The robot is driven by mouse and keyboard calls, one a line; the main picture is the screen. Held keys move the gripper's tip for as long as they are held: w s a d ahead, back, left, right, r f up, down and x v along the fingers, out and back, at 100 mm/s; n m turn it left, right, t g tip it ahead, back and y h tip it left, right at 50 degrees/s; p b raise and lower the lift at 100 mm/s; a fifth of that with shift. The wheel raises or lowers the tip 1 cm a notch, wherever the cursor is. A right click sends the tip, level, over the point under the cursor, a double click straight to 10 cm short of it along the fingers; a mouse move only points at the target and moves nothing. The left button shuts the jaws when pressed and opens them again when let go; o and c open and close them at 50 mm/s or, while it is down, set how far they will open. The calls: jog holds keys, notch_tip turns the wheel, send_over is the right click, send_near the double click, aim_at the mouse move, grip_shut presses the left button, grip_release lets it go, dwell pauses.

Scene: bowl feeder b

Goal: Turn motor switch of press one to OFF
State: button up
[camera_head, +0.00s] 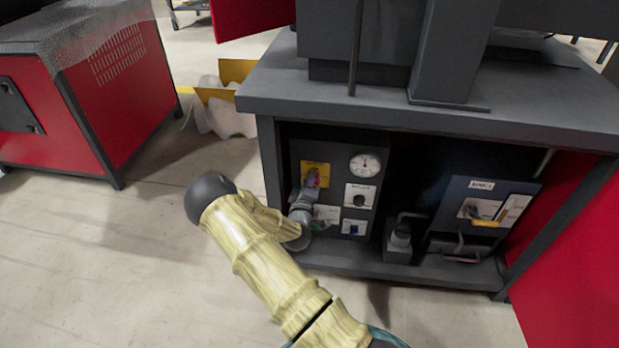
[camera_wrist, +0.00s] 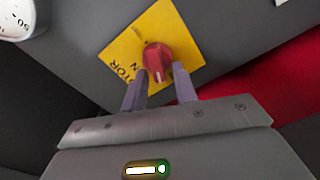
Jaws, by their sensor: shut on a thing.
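The motor switch is a red rotary knob (camera_wrist: 157,60) on a yellow plate (camera_wrist: 122,52) in the wrist view. Part of the plate's lettering shows, reading "TOR" and "N". In the head view the yellow plate (camera_head: 322,169) is at the upper left of the control panel under the grey press table. My gripper (camera_wrist: 160,86) is shut on the red knob, with one finger at each side of it. In the head view my gripper (camera_head: 311,184) reaches the plate from below left and hides much of the knob.
A round dial gauge (camera_head: 365,164) and a black knob on a white plate (camera_head: 360,196) sit close right of the switch. The table top (camera_head: 430,112) overhangs the panel. A blue-grey box (camera_head: 482,205) stands at the right. A red cabinet (camera_head: 110,90) is at the left, with open floor between.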

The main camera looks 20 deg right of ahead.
jog(key=n, duration=0.2)
jog(key=n+p, duration=0.1)
jog(key=n, duration=0.1)
jog(key=shift+s+f+n, duration=0.1)
jog(key=shift+f+n, duration=0.2)
jog(key=shift+f, duration=0.1)
jog(key=o, duration=0.6)
jog(key=shift+a, duration=0.1)
jog(key=p+v, duration=0.5)
jog(key=v, duration=1.2)
jog(key=shift+s+a, duration=0.1)
jog(key=shift+a, duration=0.05)
